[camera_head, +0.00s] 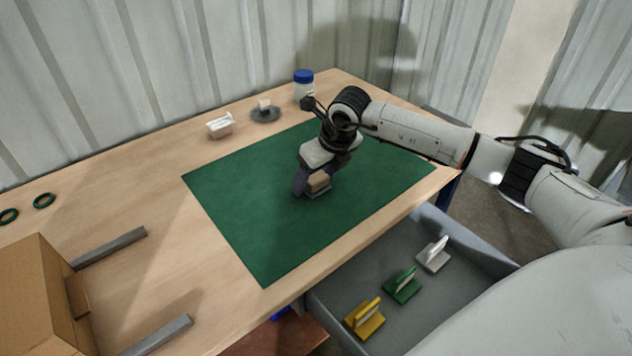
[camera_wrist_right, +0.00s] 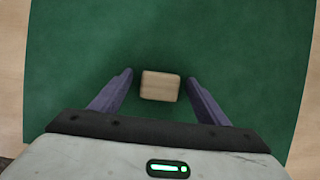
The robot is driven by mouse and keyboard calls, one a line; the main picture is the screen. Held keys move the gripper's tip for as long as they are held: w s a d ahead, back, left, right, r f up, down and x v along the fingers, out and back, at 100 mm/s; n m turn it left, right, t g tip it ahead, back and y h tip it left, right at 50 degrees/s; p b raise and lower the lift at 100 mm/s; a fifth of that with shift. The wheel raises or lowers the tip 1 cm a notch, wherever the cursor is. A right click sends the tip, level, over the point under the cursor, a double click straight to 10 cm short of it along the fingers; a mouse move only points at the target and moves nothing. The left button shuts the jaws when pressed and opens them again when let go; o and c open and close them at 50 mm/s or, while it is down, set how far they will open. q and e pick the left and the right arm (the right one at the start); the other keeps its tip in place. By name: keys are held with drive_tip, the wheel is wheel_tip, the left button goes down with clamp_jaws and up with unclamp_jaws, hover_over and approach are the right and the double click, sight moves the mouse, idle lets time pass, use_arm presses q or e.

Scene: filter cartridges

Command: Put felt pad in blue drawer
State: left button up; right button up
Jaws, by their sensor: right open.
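A small tan block, which looks like the felt pad (camera_head: 319,180), lies on the green mat; it also shows in the right wrist view (camera_wrist_right: 160,86). My right gripper (camera_head: 310,190) is over it, pointing down. In the wrist view its two fingers (camera_wrist_right: 160,92) are spread on either side of the block, with a gap of green mat on each side. An open blue-grey drawer (camera_head: 385,250) stands out below the table's front edge. Several handled pieces are in it, including yellow (camera_head: 366,318), green (camera_head: 403,285) and white (camera_head: 433,255) ones. My left gripper is out of view.
The green mat (camera_head: 235,205) is otherwise clear. A blue-lidded jar (camera_head: 304,86), a grey round piece (camera_head: 265,114) and a white holder (camera_head: 219,125) stand at the back.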

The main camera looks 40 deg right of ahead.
drive_tip(key=c, duration=1.2)
